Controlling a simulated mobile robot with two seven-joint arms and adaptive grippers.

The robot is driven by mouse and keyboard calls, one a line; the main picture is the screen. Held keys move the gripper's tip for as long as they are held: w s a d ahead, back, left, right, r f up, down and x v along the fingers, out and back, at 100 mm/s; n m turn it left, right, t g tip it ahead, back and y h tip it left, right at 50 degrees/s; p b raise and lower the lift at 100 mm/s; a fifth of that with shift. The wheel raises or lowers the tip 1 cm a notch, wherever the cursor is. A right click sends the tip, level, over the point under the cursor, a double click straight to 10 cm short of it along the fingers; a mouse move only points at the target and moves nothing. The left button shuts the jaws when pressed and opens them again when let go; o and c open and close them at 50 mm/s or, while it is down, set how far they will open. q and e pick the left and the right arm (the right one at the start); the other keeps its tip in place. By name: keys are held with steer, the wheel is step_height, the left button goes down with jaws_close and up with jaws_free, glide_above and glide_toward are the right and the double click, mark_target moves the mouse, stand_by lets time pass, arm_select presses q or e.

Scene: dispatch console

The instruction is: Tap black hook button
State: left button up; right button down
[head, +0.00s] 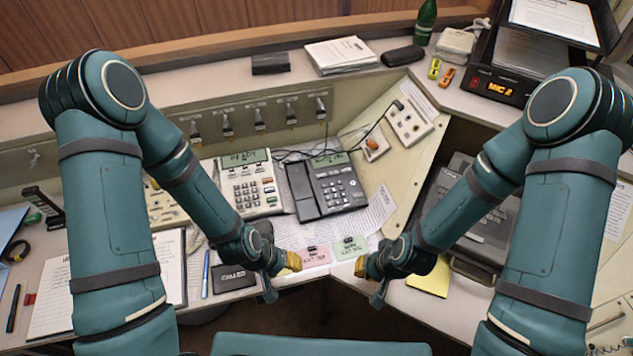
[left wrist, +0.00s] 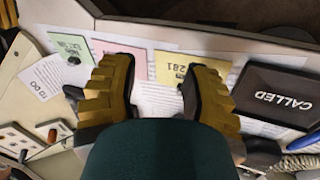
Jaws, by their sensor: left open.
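A black desk phone (head: 325,185) with a small screen and a keypad stands in the middle of the console in the head view. A beige phone (head: 248,185) with a screen and coloured keys stands to its left. I cannot make out a hook button for certain on either one. My left gripper (head: 291,262) is in front of the phones, over the near desk edge. In the left wrist view its two ribbed fingers (left wrist: 158,92) are apart with nothing between them. My right gripper (head: 363,267) is to its right, apart from the phones; its finger gap is not clear.
Coloured notes (head: 349,248) and papers lie between the grippers and phones. A black CALLED block (left wrist: 275,92) lies beside the left gripper. A row of switches (head: 258,120) stands behind the phones. A dark typewriter-like machine (head: 480,228) is at the right.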

stand_by(0.3)
arm_select(q)
jaws_close()
stand_by(1.1)
